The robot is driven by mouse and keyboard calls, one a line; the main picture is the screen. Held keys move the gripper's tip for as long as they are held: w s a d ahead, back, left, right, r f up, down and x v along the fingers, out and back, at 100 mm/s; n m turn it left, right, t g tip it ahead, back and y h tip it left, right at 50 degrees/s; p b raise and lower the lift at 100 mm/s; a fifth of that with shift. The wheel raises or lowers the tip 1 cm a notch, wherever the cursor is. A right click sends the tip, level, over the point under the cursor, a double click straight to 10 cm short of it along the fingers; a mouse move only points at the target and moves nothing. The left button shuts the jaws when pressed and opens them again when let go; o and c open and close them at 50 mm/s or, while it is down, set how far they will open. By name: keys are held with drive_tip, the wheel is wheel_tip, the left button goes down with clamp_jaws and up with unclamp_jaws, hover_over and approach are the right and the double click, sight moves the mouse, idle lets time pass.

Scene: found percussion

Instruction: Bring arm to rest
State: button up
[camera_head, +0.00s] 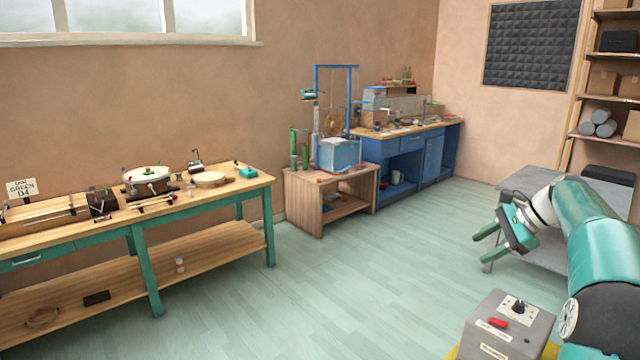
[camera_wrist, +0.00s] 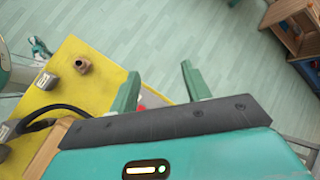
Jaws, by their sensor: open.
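My gripper (camera_head: 480,243) is at the right of the head view, at the end of my teal arm (camera_head: 590,220). Its two green fingers are apart with nothing between them. In the wrist view the fingers of my gripper (camera_wrist: 160,85) also stand apart, over the pale green floor and the edge of a yellow surface. The arm is raised and bent, and the gripper points left, clear of the workbench.
A grey control box (camera_head: 507,325) with a red switch sits below my gripper. A grey table (camera_head: 540,245) stands behind it. A wooden workbench (camera_head: 215,197) with a drum (camera_head: 147,175) is at left; a wooden crate (camera_head: 310,205) and blue bench (camera_head: 400,165) stand behind. The middle floor is clear.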

drive_tip(key=s+a+r+n+g+h, duration=0.15)
drive_tip(key=s+a+n, duration=0.25)
drive_tip(key=s+a, duration=0.45)
drive_tip(key=s+a+r+n+t+h, duration=0.1)
drive_tip(key=s+a+r+n+h, duration=0.3)
drive_tip(key=a, duration=0.8)
drive_tip(key=s+a+f+n, duration=0.2)
drive_tip(key=s+f+n, duration=0.1)
drive_tip(key=s, duration=0.4)
drive_tip(key=s+a+f+n+t+h, duration=0.1)
drive_tip(key=s+a+f+n, duration=0.2)
drive_tip(key=s, duration=0.4)
drive_tip(key=s+a+f+n, duration=0.2)
drive_tip(key=s+f+n, duration=0.2)
drive_tip(key=s, duration=0.3)
drive_tip(key=shift+a, duration=0.25)
drive_tip(key=shift+s+f, duration=0.1)
